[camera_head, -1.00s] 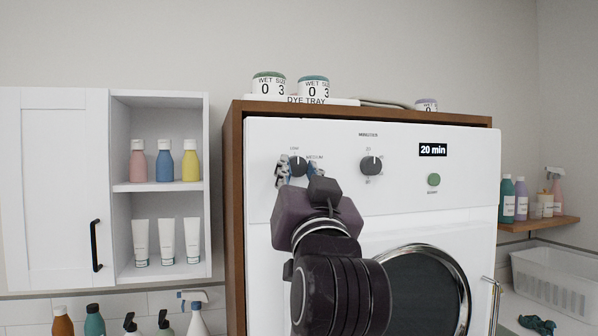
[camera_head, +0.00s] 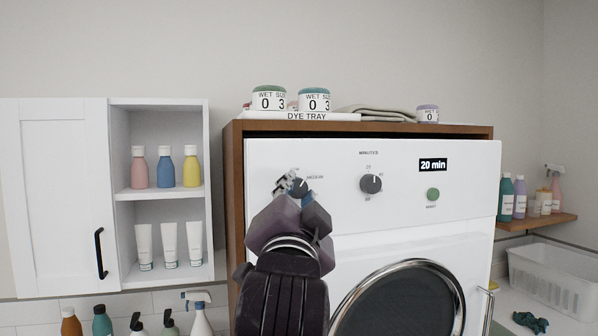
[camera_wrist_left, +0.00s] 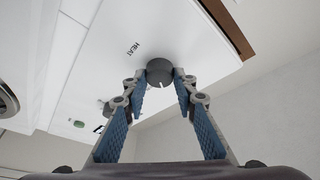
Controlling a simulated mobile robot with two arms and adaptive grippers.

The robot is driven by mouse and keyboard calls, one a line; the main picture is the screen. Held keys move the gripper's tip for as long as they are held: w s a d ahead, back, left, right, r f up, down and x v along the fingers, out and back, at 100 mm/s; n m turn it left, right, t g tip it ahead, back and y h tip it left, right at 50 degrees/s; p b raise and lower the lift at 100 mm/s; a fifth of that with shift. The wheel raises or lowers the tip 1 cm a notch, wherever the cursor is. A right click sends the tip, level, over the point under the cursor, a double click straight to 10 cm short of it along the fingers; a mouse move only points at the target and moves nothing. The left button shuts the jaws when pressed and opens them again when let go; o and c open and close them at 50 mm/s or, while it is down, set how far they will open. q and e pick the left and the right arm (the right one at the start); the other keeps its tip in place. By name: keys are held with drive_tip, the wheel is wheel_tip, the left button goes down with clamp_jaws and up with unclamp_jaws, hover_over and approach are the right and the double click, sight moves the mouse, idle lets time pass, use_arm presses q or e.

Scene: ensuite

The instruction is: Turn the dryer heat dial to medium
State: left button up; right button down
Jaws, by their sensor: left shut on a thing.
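The heat dial (camera_head: 301,187) is a dark round knob on the upper left of the white dryer's panel (camera_head: 335,215). Its white pointer is tilted up and right, toward the MEDIUM print. My left gripper (camera_head: 291,187) reaches up to it from below, shut on the knob, and covers part of it and its printed scale. In the left wrist view, the grey dial (camera_wrist_left: 160,70) sits at the blue-padded fingertips of my left gripper (camera_wrist_left: 162,80), below the HEAT print. My right gripper is not in view.
A minutes dial (camera_head: 371,184), a green button (camera_head: 433,194) and a 20 min display (camera_head: 433,165) are to the right. The round door (camera_head: 408,303) is below. Jars stand on the dye tray (camera_head: 308,116) on top. An open shelf (camera_head: 163,189) is left.

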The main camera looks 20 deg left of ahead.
use_arm(q)
drive_tip(key=m+p, duration=0.2)
drive_tip(key=m+g+h+p, duration=0.1)
drive_tip(key=m+p, duration=0.1)
drive_tip(key=p, duration=0.1)
drive_tip(key=shift+a+r, duration=0.15)
drive_tip(key=shift+r, duration=0.25)
drive_tip(key=shift+f+m+g+p, duration=0.2)
drive_tip(key=shift+m+g+p, duration=0.2)
drive_tip(key=shift+m+p, duration=0.7)
drive_tip(key=o, duration=1.2)
drive_tip(key=shift+w+f, duration=0.1)
drive_tip(key=shift+c, duration=0.2)
drive_tip(key=shift+s, duration=0.2)
drive_tip(key=v, duration=0.7)
